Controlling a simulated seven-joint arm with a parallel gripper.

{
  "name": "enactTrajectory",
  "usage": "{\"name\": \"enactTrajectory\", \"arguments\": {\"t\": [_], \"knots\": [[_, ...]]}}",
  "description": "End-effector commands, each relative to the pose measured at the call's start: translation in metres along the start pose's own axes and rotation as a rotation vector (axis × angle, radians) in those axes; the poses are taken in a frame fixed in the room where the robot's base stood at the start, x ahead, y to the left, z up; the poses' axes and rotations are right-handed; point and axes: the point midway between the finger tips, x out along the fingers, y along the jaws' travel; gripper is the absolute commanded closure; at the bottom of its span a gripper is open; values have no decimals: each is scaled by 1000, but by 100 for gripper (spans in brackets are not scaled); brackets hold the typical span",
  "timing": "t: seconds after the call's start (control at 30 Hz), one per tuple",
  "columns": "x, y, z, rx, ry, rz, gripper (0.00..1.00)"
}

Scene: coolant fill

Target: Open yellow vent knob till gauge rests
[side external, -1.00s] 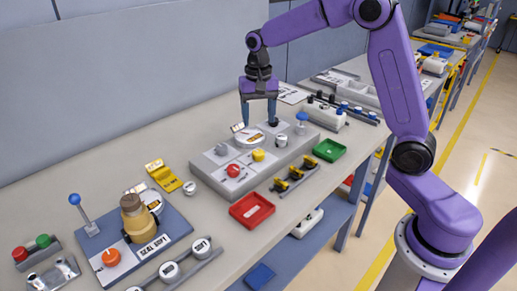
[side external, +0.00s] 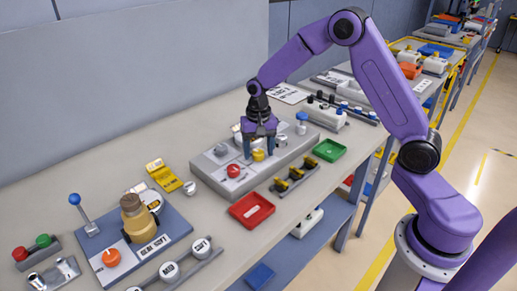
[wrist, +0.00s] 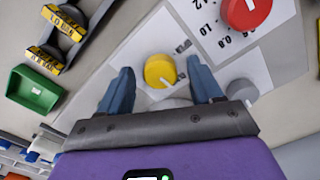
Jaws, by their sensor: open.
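The yellow vent knob (side external: 258,155) sits on the grey panel block (side external: 212,180). My gripper (side external: 260,151) is open above the panel. In the wrist view its two blue fingers (wrist: 160,78) stand on either side of the yellow knob, with a gap on both sides. The gauge dial is mostly hidden behind my gripper in the side view, and its needle cannot be read.
A red knob (side external: 233,171) with a printed scale is close beside the yellow one; it also shows in the wrist view (wrist: 245,10). Grey knobs (wrist: 241,91) stand nearby. A red tray (side external: 251,210) and a green tray (side external: 329,150) lie in front of the panel.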

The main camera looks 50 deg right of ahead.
Motion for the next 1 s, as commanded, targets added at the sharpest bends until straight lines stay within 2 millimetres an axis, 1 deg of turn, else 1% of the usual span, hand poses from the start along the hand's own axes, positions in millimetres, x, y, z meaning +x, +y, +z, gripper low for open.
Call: {"name": "enactTrajectory", "arguments": {"t": [0.07, 0.17, 0.2, 0.23, 0.27, 0.47, 0.67, 0.87, 1.0], "knots": [[0, 0, 0, 0, 0, 0, 35], [0, 0, 0, 0, 0, 0, 64], [0, 0, 0, 0, 0, 0, 77], [0, 0, 0, 0, 0, 0, 87], [0, 0, 0, 0, 0, 0, 91], [0, 0, 0, -7, 0, 0, 91], [-1, 0, 0, -63, 0, 0, 91], [-1, 0, 0, -192, -1, 0, 91], [-1, 0, 0, -317, 0, 0, 91]]}}
